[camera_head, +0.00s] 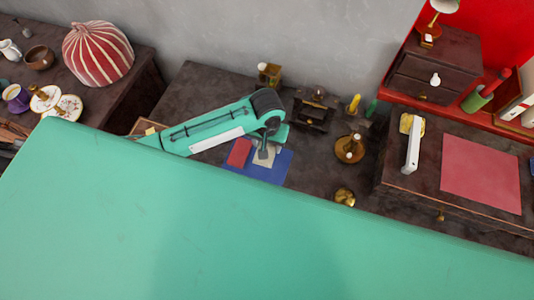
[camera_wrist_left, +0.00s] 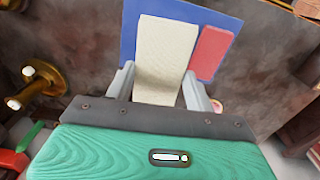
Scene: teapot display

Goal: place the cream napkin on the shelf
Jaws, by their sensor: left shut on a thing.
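The cream napkin (camera_head: 265,157) is over the blue cloth (camera_head: 272,175) on the dark low table in the head view. In the left wrist view the napkin (camera_wrist_left: 166,45) reaches down between the two fingers of my left gripper (camera_wrist_left: 160,90). My left gripper (camera_head: 264,150) is shut on its near edge. Whether the napkin lies flat on the cloth or is slightly raised, I cannot tell. A small red cloth (camera_head: 239,153) lies beside it, also on the blue cloth. A red shelf (camera_head: 478,112) runs along the right side. My right gripper is not in view.
A dark cabinet (camera_head: 445,165) at the right bears a pink-red mat (camera_head: 481,174) and a white-handled item. Brass holders (camera_head: 350,148) stand right of the napkin. A striped dome (camera_head: 98,53), plates and cups crowd the left table. A grey wall (camera_head: 230,35) stands behind.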

